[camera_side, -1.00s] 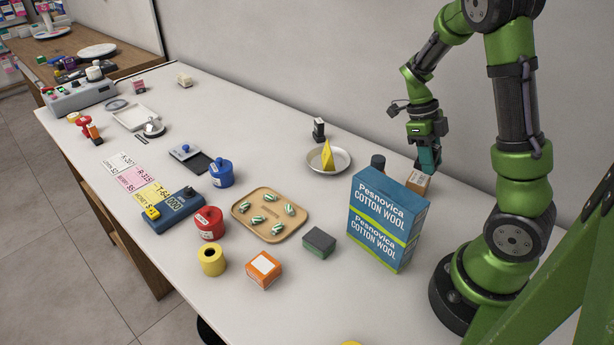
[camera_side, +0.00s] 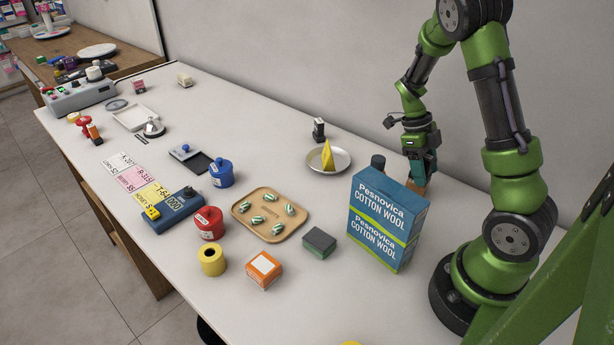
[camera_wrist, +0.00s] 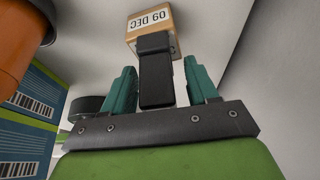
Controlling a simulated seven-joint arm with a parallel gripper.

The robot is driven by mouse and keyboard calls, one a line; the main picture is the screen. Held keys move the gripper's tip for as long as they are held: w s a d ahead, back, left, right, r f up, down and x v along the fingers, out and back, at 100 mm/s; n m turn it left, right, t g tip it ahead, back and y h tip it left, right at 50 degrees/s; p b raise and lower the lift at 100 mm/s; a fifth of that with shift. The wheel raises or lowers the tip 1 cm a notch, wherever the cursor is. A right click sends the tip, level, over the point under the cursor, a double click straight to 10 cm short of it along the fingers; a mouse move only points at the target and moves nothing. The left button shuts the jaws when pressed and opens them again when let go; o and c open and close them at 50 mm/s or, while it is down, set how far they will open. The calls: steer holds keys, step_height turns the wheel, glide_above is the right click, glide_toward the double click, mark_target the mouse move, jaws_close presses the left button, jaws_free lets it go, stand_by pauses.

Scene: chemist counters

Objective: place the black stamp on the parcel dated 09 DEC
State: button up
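The parcel is a small tan box with a white label reading 09 DEC (camera_wrist: 150,20) in the wrist view. In the side view the parcel (camera_side: 416,187) is partly hidden behind the cotton wool box. The black stamp (camera_wrist: 156,75) is between my fingers, with its far end against or just in front of the parcel; I cannot tell whether it rests on it. My gripper (camera_wrist: 160,85) has its teal fingers spread either side of the stamp, with a visible gap at the right finger. In the side view my gripper (camera_side: 421,166) is just above the parcel and hides the stamp.
The tall cotton wool box (camera_side: 385,225) stands close in front, beside a dark round object (camera_side: 378,162). An orange rounded object (camera_wrist: 20,45) is at the wrist view's upper left. A metal dish (camera_side: 343,165) and a black-and-white upright item (camera_side: 318,129) stand further left. The wall is behind.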

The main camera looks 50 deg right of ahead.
steer(key=v, duration=1.2)
steer(key=s+a+r+n+t, duration=0.1)
steer(key=a+n+t, duration=0.3)
steer(key=a+n, duration=0.4)
steer(key=s+a+r+n+t+y, duration=0.1)
steer(key=a+r+n+t, duration=0.3)
steer(key=a+n, duration=0.4)
steer(key=s+a+r+n+t+y, duration=0.1)
steer(key=a+r+n+t, duration=0.2)
steer(key=a+n, duration=0.5)
steer(key=n, duration=0.8)
steer(key=shift+s+a+r+t, duration=0.15)
steer(key=shift+s+r+t, duration=0.1)
steer(key=shift+t, duration=0.15)
